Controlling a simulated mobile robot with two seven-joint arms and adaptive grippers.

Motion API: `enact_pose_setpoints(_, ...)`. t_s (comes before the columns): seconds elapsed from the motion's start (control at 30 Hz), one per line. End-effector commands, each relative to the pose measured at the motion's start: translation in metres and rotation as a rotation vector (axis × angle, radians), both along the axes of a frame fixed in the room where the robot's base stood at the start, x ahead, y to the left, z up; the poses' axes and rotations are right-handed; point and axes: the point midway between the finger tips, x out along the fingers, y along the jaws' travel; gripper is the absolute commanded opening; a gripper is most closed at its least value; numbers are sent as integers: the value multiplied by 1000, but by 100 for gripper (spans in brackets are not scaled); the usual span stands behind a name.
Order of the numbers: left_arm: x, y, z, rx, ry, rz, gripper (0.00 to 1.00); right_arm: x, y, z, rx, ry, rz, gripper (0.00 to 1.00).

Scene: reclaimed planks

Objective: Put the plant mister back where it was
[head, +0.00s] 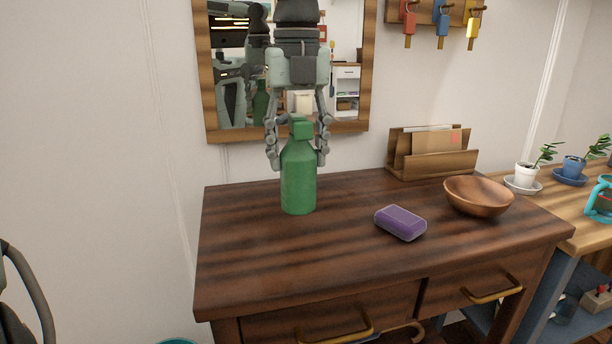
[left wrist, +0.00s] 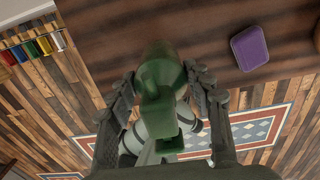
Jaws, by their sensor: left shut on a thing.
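The plant mister (head: 298,182) is a green bottle with a squared green head. It is upright at the left part of the dark wooden dresser top (head: 350,235); I cannot tell whether its base touches the wood. My left gripper (head: 298,160) comes from above, its fingers on either side of the mister's upper part, shut on it. In the left wrist view the mister (left wrist: 160,95) sits between the two fingers (left wrist: 165,110). My right gripper is not in view.
A purple soap-like block (head: 400,222) lies right of the mister. A wooden bowl (head: 478,196) and a letter holder (head: 431,160) stand farther right. A framed mirror (head: 201,75) hangs behind. The dresser's front left is clear. Potted plants (head: 526,175) stand on a side table.

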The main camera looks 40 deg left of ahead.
Motion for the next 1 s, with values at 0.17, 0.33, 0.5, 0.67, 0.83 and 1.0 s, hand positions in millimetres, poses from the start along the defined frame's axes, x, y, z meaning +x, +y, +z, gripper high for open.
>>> enact_pose_setpoints(0.17,19,-1,-11,0,0,-1,13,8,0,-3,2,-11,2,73)
enact_pose_setpoints(0.33,21,0,-23,-1,2,-1,13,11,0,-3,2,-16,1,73)
enact_pose_setpoints(0.5,20,0,-48,0,1,-1,13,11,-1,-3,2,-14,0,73)
enact_pose_setpoints(0.67,21,0,-52,0,-4,0,13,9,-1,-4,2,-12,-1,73)
enact_pose_setpoints(0.83,21,0,-53,0,-3,0,13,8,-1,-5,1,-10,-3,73)
enact_pose_setpoints(1.0,21,0,-54,0,-1,0,58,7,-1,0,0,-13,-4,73)
